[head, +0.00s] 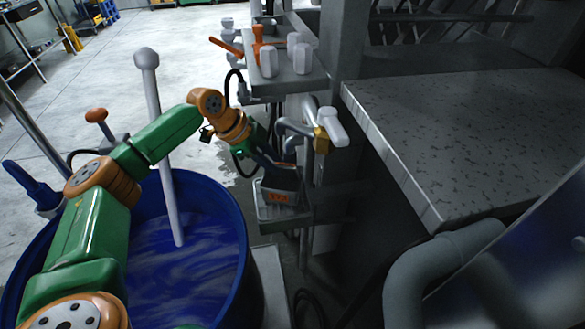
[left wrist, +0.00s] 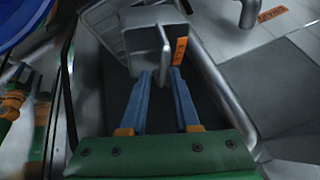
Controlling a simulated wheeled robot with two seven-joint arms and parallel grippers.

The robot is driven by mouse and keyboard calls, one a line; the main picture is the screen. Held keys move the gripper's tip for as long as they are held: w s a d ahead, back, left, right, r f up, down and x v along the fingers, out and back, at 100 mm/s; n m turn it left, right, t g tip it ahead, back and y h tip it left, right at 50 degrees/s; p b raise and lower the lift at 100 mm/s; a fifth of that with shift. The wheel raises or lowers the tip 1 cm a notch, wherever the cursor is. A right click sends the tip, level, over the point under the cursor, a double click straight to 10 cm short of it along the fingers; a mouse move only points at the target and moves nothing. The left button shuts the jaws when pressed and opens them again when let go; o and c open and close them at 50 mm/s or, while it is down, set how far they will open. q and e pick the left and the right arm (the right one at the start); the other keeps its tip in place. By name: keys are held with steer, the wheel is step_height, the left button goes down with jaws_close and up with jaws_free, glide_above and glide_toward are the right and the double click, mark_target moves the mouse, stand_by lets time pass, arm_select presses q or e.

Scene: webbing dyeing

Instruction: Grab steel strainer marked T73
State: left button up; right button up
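The steel strainer (head: 280,183) is a small grey piece with an orange tag, which seems to read T73, in the tray beside the blue vat. In the left wrist view the strainer (left wrist: 135,42) shows grey plates and a tag at its right edge. My left gripper (head: 268,163) reaches down to it from above. In the left wrist view my left gripper (left wrist: 158,76) has its two blue fingers apart, tips at the near end of the strainer's upright plate. Whether they touch it I cannot tell. My right gripper is not in view.
The grey tray (head: 285,218) sits against a post with pipes and a tap (head: 322,140). A shelf (head: 290,82) with white and orange items is above. The blue vat (head: 238,235) holds blue liquid and a pale stirring rod (head: 165,150). A stone-topped bench (head: 460,130) fills the right.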

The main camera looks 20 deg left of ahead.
mark_target(286, 175)
arm_select(q)
steer(key=x, duration=0.6)
steer(key=shift+d+f, duration=0.2)
steer(key=shift+f, duration=0.2)
steer(key=shift+s+r, duration=0.1)
jaws_close()
stand_by(0.8)
